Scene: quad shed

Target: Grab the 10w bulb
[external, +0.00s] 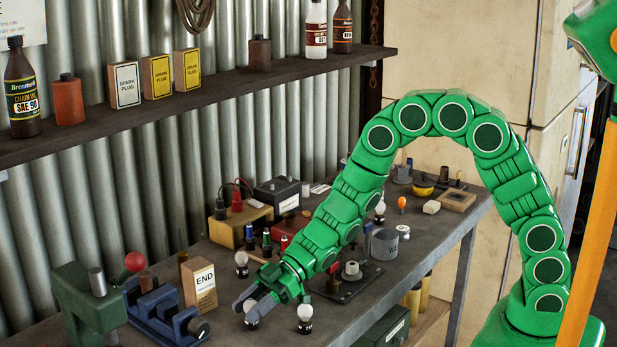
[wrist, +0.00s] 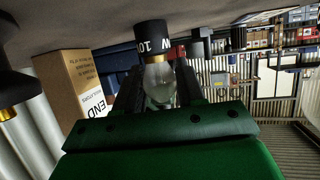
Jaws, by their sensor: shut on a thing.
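The 10w bulb (wrist: 157,78) has clear glass, a brass ring and a black base marked "10" and "W". In the wrist view it sits between the fingers of my gripper (wrist: 158,92), which is shut on its glass. In the external view my gripper (external: 254,302) is low over the front of the bench, with the bulb (external: 251,321) at its fingertips, partly hidden. I cannot tell whether its base still touches the bench. Another bulb (external: 305,318) with a dark base stands just right of my gripper, and one more (external: 241,262) stands behind it.
An "END" carton (external: 199,285) stands left of my gripper, beside a blue vise (external: 165,312) and a green tool (external: 88,300). Battery boxes (external: 278,195), small coloured parts and a grey cup (external: 384,244) crowd the bench behind. The shelf (external: 215,92) runs above along the wall.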

